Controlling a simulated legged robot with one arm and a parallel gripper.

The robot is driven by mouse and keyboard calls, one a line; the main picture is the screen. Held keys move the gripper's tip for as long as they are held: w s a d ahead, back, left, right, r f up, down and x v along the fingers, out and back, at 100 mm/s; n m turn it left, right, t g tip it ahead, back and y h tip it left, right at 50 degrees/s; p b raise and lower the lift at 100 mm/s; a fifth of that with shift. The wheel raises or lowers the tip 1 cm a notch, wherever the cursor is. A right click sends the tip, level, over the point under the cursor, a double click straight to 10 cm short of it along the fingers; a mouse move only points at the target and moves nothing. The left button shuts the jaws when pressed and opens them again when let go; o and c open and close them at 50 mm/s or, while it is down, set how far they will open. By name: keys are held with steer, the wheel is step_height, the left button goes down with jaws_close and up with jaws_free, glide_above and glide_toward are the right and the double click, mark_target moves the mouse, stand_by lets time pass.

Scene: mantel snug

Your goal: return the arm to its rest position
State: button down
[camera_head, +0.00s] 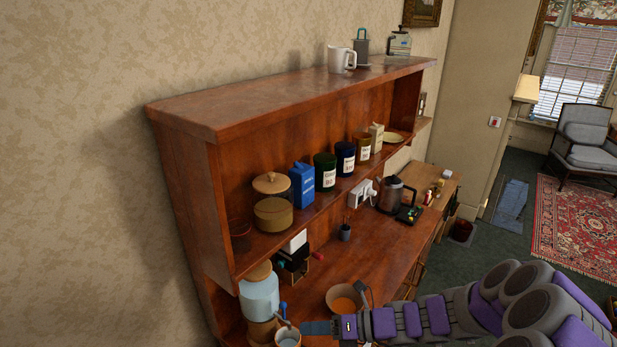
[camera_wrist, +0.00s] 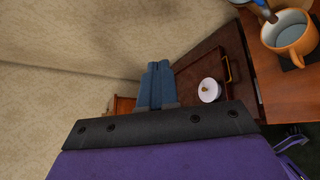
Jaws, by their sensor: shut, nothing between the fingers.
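My purple and grey arm reaches in from the right in the head view, over the front of the wooden shelf unit (camera_head: 335,245). That view also shows an orange mug (camera_wrist: 290,38) at upper right, apart from the fingers, and a small white round object (camera_wrist: 209,90) to the right of the fingers.
A bowl (camera_head: 346,298) with orange contents and a glass jar (camera_head: 259,295) stand near my gripper. Canisters, a blue carton (camera_head: 303,186) and a kettle (camera_head: 390,195) stand farther back. A white mug (camera_head: 341,59) is on the top board. Open carpet lies right, before an armchair (camera_head: 585,140).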

steer(key=s+d+r+n+g+h+b, duration=0.1)
steer(key=s+n+g+h+b, duration=0.55)
steer(key=s+n, duration=1.3)
steer(key=s+d+f+n+t+h+b, duration=0.2)
steer(key=s+d+n+h+b, duration=0.2)
steer(key=s+d+n+h, duration=0.4)
steer(key=shift+s+d+n+t+b, duration=0.35)
steer(key=shift+s+d+n, duration=0.25)
steer(key=shift+d+n, duration=1.6)
steer(key=shift+d+m, duration=0.55)
steer(key=shift+a, duration=0.35)
